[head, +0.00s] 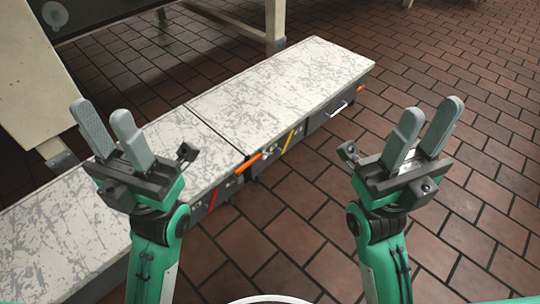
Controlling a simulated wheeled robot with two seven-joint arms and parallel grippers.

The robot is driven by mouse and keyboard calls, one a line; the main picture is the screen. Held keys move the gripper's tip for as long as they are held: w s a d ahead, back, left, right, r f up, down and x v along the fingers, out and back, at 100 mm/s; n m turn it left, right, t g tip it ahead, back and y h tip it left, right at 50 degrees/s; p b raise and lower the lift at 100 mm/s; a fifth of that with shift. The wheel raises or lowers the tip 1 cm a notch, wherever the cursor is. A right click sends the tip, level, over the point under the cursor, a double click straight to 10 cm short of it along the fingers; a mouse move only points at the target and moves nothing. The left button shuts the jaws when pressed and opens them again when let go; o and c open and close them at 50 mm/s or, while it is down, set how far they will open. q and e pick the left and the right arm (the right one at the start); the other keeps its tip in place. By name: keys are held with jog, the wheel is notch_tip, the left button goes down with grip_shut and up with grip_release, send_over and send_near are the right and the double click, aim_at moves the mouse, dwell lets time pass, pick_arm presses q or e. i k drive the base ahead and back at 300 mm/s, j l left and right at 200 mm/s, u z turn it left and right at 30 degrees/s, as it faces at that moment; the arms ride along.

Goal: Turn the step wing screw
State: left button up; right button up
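A long low step (280,90) with a scratched white top runs diagonally from the lower left to the upper middle in the head view. Its dark front side carries an orange lever-like part (248,162), a yellow strip (290,138) and a small light handle (339,108). I cannot tell which small part is the wing screw. My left gripper (100,109) is open and empty, and overlaps the step's left part in the picture. My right gripper (432,108) is open and empty, to the right of the step over the floor. Neither gripper visibly touches the step.
A cream table or cabinet (30,85) stands at the upper left, with a pale leg and frame (274,20) behind the step. Brown brick-tiled floor (450,220) lies open to the right and in front of the step.

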aim_at(266, 154)
jog(key=i+l+u, duration=0.1)
jog(key=l+u, duration=0.15)
jog(key=u, duration=0.25)
jog(key=l+u, duration=0.25)
jog(key=u, duration=0.25)
jog(key=l+u, duration=0.2)
jog(key=l, duration=0.6)
jog(key=l+u, duration=0.15)
jog(key=l, duration=0.7)
jog(key=l+u, duration=0.2)
jog(key=l, duration=0.6)
jog(key=k+l, duration=0.1)
jog(key=l, duration=0.3)
jog(key=k+l, duration=0.1)
jog(key=l, duration=0.35)
